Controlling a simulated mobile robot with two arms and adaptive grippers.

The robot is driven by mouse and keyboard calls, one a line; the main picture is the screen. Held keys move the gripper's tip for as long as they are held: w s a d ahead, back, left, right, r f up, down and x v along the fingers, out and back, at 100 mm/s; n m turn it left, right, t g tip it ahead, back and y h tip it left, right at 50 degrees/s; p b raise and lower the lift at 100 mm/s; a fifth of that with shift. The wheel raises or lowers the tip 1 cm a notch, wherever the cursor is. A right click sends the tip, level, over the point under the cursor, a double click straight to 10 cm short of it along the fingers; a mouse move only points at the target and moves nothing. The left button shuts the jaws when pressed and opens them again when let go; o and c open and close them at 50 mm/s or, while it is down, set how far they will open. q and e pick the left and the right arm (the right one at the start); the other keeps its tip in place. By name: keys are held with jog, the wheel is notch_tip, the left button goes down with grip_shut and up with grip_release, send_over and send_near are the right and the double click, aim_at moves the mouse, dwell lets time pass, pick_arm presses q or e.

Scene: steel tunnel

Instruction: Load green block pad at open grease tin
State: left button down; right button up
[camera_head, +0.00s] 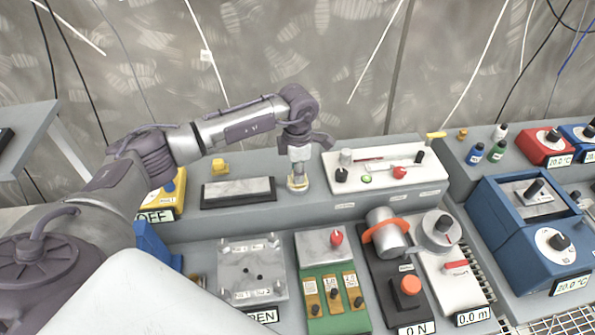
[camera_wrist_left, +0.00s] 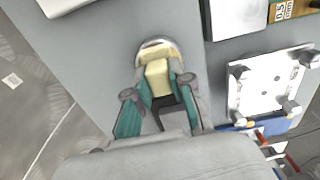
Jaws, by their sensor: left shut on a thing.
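My left gripper (camera_head: 299,150) points down over the open grease tin (camera_head: 297,183), a small round metal tin with yellowish content on the grey rear shelf. It is shut on a pale cream block, which also shows between the teal-lined fingers of the left gripper (camera_wrist_left: 160,98) in the wrist view. The pale block (camera_wrist_left: 158,76) is upright above the tin, whose rim (camera_wrist_left: 152,43) shows just beyond it. Whether the block touches the grease I cannot tell. No green face shows on the held block. My right gripper is not in view.
In front stand a metal plate (camera_head: 251,265) and a green fixture (camera_head: 318,277).

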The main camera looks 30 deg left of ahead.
pick_arm(q)
jog(key=shift+f, duration=0.1)
dwell(0.3)
jog(key=shift+r+p, duration=1.95)
jog(key=shift+r, duration=1.6)
